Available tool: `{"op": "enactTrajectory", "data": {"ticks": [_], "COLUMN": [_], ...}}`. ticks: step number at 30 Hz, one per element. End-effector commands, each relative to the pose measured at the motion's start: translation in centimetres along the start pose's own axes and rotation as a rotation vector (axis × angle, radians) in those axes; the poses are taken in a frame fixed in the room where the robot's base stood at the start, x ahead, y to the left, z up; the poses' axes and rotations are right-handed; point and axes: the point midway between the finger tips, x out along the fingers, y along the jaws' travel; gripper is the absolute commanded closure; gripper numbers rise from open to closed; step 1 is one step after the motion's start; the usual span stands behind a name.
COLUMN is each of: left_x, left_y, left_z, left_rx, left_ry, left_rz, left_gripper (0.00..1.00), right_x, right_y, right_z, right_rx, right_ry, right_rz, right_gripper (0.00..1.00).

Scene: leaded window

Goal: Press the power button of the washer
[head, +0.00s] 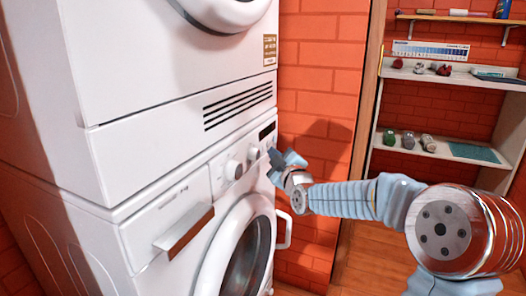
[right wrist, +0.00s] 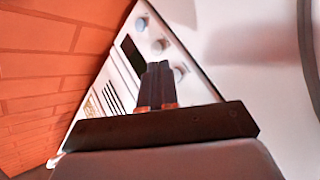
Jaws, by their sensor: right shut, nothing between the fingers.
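The white washer (head: 178,219) is the lower of two stacked machines in the head view. Its control panel has round knobs (head: 234,170) and a dark display (head: 267,131). My right gripper (head: 275,160) is at the right end of this panel, close in front of it; I cannot tell whether it touches. In the right wrist view, the shut, empty fingers (right wrist: 158,68) point at the panel, with the display (right wrist: 132,54) and several round controls (right wrist: 160,45) around their tips. The fingers hide part of the panel. I cannot pick out which control is the power button. My left gripper is not in view.
A second white machine (head: 150,70) with a slatted vent stands on the washer. A brick wall (head: 318,95) is close on the right, then shelves (head: 440,147) with small items.

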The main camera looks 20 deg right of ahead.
Motion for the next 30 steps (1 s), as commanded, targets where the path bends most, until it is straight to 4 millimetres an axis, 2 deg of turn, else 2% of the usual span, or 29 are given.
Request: {"op": "enactTrajectory", "data": {"ticks": [30], "left_x": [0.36], "left_y": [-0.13], "left_z": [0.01], "left_rx": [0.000], "left_ry": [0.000], "left_rz": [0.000], "left_gripper": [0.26], "right_x": [0.62], "right_y": [-0.44], "right_z": [-0.49], "right_rx": [0.000], "right_ry": [0.000], "right_rz": [0.000], "right_gripper": [1.00]}}
